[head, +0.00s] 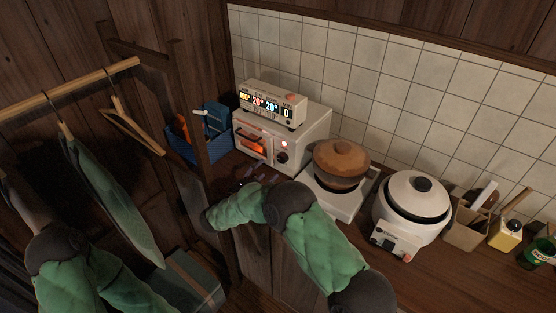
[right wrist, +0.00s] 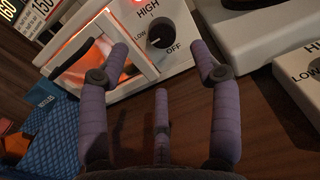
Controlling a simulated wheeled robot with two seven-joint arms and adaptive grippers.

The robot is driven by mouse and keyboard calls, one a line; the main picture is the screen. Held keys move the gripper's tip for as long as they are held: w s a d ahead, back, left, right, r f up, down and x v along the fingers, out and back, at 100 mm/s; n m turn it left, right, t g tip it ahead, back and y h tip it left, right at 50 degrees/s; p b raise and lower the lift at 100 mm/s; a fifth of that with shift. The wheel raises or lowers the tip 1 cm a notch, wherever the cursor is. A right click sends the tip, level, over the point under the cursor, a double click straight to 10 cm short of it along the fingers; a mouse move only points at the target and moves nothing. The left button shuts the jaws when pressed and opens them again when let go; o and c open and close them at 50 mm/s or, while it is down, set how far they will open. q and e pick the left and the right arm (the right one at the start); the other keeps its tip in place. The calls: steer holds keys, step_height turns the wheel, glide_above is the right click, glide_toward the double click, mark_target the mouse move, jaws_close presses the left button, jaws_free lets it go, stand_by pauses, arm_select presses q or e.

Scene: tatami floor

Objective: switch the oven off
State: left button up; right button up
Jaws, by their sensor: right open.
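The white oven (head: 312,134) stands on the counter against the tiled wall, with an orange glow behind its front window. Its black knob (head: 282,158) is at the right of the front, below a lit red light (head: 284,144). In the right wrist view the knob (right wrist: 160,33) sits among the labels LOW, HIGH and OFF; I cannot tell for sure where it points. My right gripper (right wrist: 160,52) is open and empty, its fingers spread in front of the knob and apart from it. In the head view it (head: 258,180) is low before the oven, partly hidden by my arm. My left gripper is out of view.
A display box (head: 273,104) sits on the oven. A blue basket (head: 190,150) is at its left. A hot plate with a brown lidded pot (head: 341,163) and a white cooker (head: 412,207) stand at its right. A clothes rail (head: 90,82) with hangers is at the left.

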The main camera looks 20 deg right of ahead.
mark_target(280, 159)
steer(key=b+x, duration=0.2)
steer(key=x, duration=0.6)
steer(key=shift+w+d+f, duration=0.15)
steer(key=shift+c, duration=0.2)
steer(key=c, duration=1.1)
